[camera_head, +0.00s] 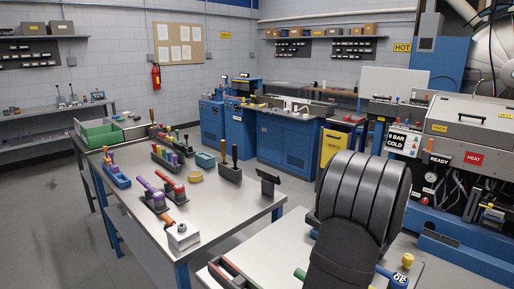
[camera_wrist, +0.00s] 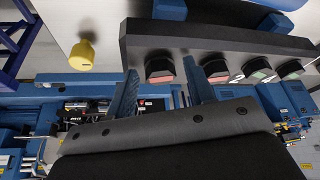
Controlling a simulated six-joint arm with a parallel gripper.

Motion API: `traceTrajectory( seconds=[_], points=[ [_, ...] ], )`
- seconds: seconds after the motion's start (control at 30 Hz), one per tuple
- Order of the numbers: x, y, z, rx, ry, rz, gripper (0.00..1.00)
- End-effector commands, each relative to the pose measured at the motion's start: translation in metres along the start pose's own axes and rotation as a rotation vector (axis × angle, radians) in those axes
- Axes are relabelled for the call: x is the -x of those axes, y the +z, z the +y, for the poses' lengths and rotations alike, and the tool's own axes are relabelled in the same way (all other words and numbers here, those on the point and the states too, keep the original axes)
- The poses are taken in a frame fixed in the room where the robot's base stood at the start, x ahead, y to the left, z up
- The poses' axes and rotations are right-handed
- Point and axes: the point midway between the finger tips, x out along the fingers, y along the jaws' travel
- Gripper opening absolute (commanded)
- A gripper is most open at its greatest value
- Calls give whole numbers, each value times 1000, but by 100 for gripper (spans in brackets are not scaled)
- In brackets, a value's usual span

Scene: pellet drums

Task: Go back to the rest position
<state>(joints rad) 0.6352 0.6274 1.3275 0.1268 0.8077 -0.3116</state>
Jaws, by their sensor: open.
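My gripper (camera_wrist: 160,97) shows in the wrist view with two blue-grey fingers standing apart, and I see nothing held between them. Its dark body fills the bottom of that view. A long dark rack (camera_wrist: 215,38) with several black, colour-marked ends below it lies just beyond the fingertips; I cannot tell whether they touch it. In the head view my dark ribbed arm stands large at the lower right, and the gripper itself cannot be made out there.
A nearer bench (camera_head: 262,258) lies beneath my arm, with a yellow knob (camera_head: 407,260), also in the wrist view (camera_wrist: 82,55). A machine (camera_head: 470,135) stands at right. Floor at left is clear.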

Motion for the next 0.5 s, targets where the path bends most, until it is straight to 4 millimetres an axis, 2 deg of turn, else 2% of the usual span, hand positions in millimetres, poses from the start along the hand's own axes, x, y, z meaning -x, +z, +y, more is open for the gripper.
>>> traceTrajectory(
  seconds=[0.5],
  points=[
    [0,0,-1,-90,37,-1,49]
  ],
)
